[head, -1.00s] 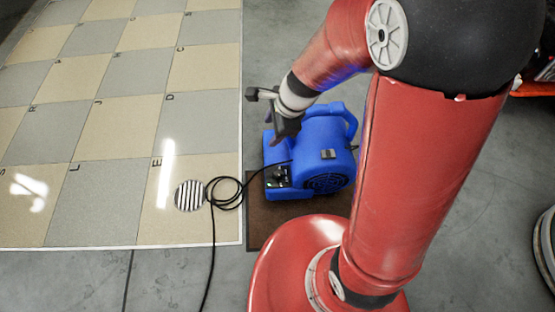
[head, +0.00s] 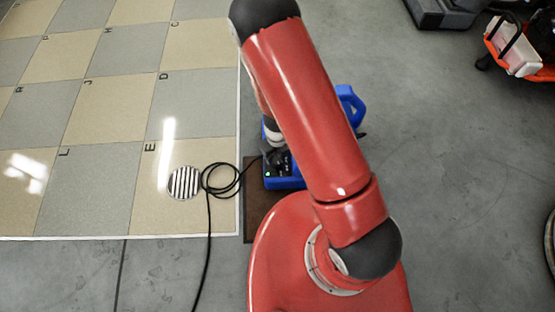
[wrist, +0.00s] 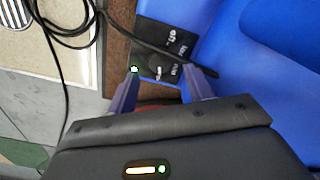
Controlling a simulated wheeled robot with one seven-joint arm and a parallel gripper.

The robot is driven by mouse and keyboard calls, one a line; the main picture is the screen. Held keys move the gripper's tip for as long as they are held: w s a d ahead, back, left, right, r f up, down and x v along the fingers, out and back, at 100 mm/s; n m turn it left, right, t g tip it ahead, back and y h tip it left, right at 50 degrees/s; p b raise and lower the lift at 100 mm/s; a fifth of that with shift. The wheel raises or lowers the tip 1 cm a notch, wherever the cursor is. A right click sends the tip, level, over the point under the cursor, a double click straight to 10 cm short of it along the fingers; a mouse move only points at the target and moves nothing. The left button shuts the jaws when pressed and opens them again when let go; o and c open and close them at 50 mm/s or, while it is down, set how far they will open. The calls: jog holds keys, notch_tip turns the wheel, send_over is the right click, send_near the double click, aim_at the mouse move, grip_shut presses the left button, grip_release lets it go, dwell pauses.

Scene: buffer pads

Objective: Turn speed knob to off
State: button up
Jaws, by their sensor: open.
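The blue blower (head: 352,104) stands on a brown mat, largely hidden behind my red arm in the head view. Its black control panel (head: 272,168) shows at its lower left. In the wrist view the panel (wrist: 182,35) bears white lettering, including "off". The dark speed knob (wrist: 158,70) is small there, with a pale mark; its exact setting is hard to read. My gripper (wrist: 160,72) is open, its two fingers either side of the knob, close to the panel. I cannot tell whether they touch it. In the head view the gripper is mostly hidden by my arm.
A black cable (head: 208,240) loops on the checkered floor left of the blower, beside a striped round disc (head: 184,183). The brown mat (head: 258,205) lies under the blower. Grey floor (head: 450,150) is clear to the right; orange and black equipment (head: 520,55) stands farther back.

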aim_at(277, 161)
notch_tip(277, 161, down, 3)
jog(key=shift+f+b, duration=0.2)
jog(key=shift+b, duration=0.55)
jog(key=shift+c, duration=0.3)
jog(key=c, duration=0.9)
